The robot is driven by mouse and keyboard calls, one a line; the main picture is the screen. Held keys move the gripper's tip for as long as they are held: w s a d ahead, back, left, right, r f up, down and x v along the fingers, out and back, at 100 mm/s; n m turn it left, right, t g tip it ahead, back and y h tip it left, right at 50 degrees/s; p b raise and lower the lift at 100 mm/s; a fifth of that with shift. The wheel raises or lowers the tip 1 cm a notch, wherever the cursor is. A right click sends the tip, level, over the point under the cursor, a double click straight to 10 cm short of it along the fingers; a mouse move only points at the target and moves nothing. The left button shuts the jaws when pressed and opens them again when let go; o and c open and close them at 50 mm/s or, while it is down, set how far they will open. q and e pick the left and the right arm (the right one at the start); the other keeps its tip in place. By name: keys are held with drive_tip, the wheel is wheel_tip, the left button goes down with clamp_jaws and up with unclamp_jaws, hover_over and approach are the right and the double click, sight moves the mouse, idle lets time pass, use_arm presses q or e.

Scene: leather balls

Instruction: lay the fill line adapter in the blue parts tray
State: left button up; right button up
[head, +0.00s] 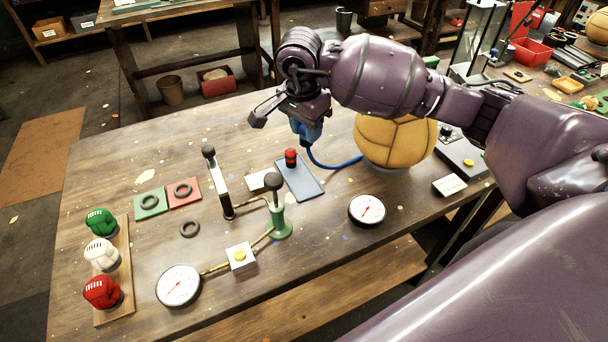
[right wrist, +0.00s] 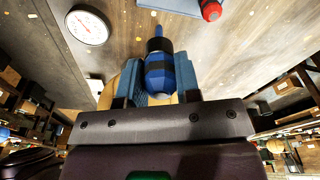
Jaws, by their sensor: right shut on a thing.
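In the right wrist view the adapter (right wrist: 159,70) is a blue piece with a black band, between the two blue fingers. In the head view the fingers mostly hide it. A blue hose (head: 325,164) curves from below the gripper toward the ball. The flat blue parts tray (head: 305,187) lies on the table just below and left of the gripper; its edge shows in the right wrist view (right wrist: 180,5). My left gripper is not in view.
A red and black piece (head: 290,157) stands at the tray's far edge. A tan leather ball (head: 395,142) is right of the gripper. A gauge (head: 367,210), a green pump (head: 277,215) and an upright lever (head: 217,180) stand nearby. The table's left far part is mostly clear.

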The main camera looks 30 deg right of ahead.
wheel_tip(320, 180, down, 10)
drive_tip(key=shift+f, duration=0.1)
wheel_tip(320, 180, down, 4)
drive_tip(key=shift+f, duration=0.1)
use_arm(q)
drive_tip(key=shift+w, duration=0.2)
use_arm(e)
drive_tip(key=shift+f, duration=0.1)
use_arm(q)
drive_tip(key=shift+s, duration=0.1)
use_arm(e)
drive_tip(key=shift+f, duration=0.2)
drive_tip(key=o, duration=1)
drive_tip(key=shift+c, duration=0.2)
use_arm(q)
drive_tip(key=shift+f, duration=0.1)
use_arm(e)
drive_tip(key=shift+o, duration=0.2)
